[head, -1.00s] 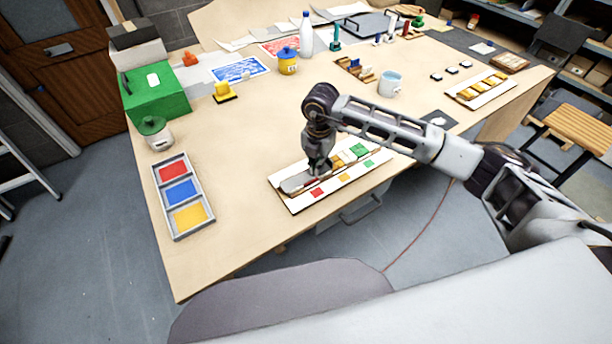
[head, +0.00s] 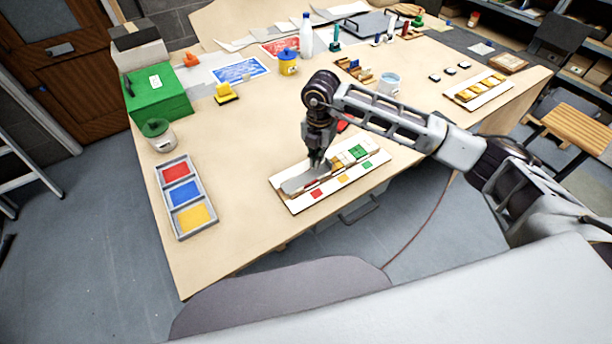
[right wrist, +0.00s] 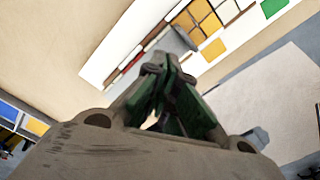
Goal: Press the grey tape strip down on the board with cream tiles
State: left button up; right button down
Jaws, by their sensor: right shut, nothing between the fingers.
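The near mosaic board (head: 297,208) lies at the table's front edge, with red, yellow and green swatches along its near side and pale, yellow and green tiles in its row. A grey strip (head: 297,184) lies along the left part of the row, with some red showing beside it. My right gripper (head: 315,166) is shut and empty, pointing down over the strip's right part. I cannot tell whether the tips touch it. In the right wrist view the shut fingers (right wrist: 165,65) partly hide the strip; yellow tiles (right wrist: 196,20) show beyond. My left gripper is not in view.
A tray (head: 182,197) with red, blue and yellow sections stands at left. A second board (head: 478,92) with yellow tiles lies at the far right. A mug (head: 389,84) and a tile rack (head: 354,68) stand behind my right arm.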

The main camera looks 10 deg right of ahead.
jog(key=shift+r+p, duration=0.8)
jog(key=shift+r, duration=0.9)
jog(key=shift+a+f, duration=0.1)
